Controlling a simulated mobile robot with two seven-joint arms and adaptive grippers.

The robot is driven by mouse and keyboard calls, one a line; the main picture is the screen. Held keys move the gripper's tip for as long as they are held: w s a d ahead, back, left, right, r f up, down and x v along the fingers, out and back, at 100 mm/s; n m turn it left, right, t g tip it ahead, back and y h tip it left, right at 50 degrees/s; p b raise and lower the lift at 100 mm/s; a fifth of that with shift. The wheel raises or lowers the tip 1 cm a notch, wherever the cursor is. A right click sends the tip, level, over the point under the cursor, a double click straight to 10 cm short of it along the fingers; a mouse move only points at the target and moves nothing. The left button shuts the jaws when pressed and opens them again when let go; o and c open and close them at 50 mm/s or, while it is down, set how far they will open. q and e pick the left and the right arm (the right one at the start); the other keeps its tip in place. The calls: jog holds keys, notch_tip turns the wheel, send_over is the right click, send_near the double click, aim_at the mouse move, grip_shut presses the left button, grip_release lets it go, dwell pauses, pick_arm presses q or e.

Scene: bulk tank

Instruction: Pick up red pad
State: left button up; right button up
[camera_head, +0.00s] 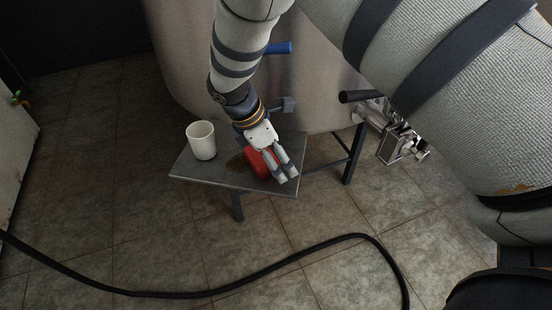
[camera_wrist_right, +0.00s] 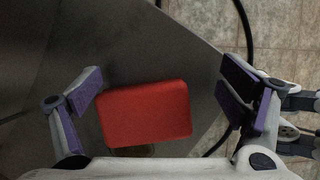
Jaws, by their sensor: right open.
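The red pad (camera_head: 258,165) lies on a small grey table (camera_head: 212,173). In the head view my right gripper (camera_head: 285,176) is over the pad and hides part of it. In the right wrist view the red pad (camera_wrist_right: 145,114) shows as a rounded block between the two spread fingers of my right gripper (camera_wrist_right: 163,88), with a gap on each side. The gap is larger on the right. The right gripper is open and holds nothing. My left gripper is not in view.
A large tank (camera_head: 180,60) rises behind the table. A metal valve fitting (camera_head: 392,143) is at the right. A black hose (camera_head: 200,293) crosses the tiled floor.

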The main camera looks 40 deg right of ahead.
jog(key=c, duration=1.8)
grip_shut()
jog(key=o, duration=2.2)
grip_release()
jog(key=shift+r, duration=0.1)
